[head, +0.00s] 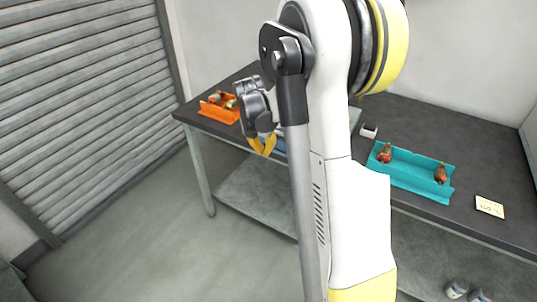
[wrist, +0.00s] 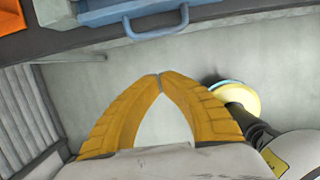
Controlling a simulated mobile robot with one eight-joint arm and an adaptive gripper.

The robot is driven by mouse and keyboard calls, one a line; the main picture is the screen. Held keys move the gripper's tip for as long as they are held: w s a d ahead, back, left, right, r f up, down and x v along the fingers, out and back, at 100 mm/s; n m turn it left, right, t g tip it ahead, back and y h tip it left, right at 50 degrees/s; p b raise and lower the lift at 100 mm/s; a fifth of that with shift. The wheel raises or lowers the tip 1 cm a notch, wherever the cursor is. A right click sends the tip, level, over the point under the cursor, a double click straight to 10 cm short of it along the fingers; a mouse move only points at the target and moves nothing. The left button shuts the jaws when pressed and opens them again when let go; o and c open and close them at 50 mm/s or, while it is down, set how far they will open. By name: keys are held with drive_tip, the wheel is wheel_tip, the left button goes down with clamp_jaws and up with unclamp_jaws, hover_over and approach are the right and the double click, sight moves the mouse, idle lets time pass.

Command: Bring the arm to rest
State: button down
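My gripper (head: 263,145) hangs at the front edge of the workbench in the head view, between the orange tray and my own arm. In the wrist view my gripper (wrist: 160,75) points at the floor beside the bench, with its two yellow fingertips touching. Nothing shows between the fingers. My white and yellow arm is bent and raised in front of the bench in the head view, hiding its middle.
The dark workbench (head: 480,140) carries an orange tray (head: 222,114) and a teal tray (head: 410,178), both holding armature-like parts. A small white block (head: 369,131) and a card (head: 489,206) lie near the teal tray. A blue handle (wrist: 157,30) shows close by. Floor at left is clear.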

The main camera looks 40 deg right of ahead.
drive_tip(key=s+a+r+m+t, duration=0.1)
drive_tip(key=s+a+r+m, duration=0.2)
drive_tip(key=a+r+m, duration=0.3)
drive_tip(key=s+a+r+m+t, duration=0.2)
drive_tip(key=s+a+r+m, duration=0.15)
drive_tip(key=a+r, duration=0.4)
drive_tip(key=s+a+m+t+y, duration=0.2)
drive_tip(key=s+a+m+t, duration=0.1)
drive_tip(key=s+a+m, duration=0.9)
drive_tip(key=shift+y+p, duration=0.3)
drive_tip(key=shift+a, duration=0.1)
